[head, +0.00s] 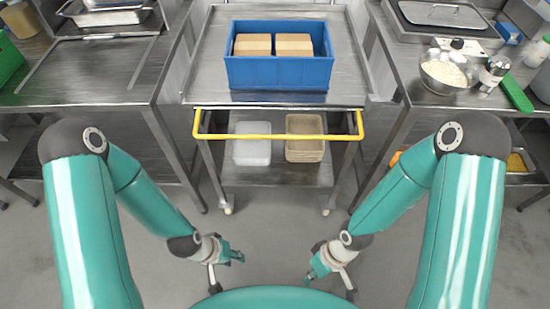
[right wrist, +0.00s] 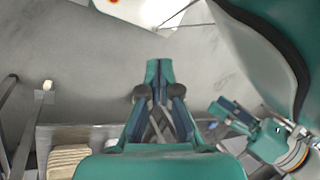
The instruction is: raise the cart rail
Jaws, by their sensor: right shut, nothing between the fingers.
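The cart (head: 200,72) stands straight ahead in the head view, between two steel tables. Its yellow rail (head: 270,137) crosses the cart's front just below the top's near edge, joined by a short yellow side arm at each end. My left gripper (head: 240,257) is low over the floor, in front of the cart and apart from the rail; its fingers are too small to judge. My right gripper (head: 310,277) is also low and apart from the rail. In the right wrist view its fingertips (right wrist: 159,64) meet with nothing between them.
A blue crate (head: 278,75) with two brown boxes sits on the cart top. A white container (head: 252,152) and a tan one (head: 304,150) are on its lower shelf. Casters touch the floor. The right table holds a rice bowl (head: 447,72). Floor before the cart is clear.

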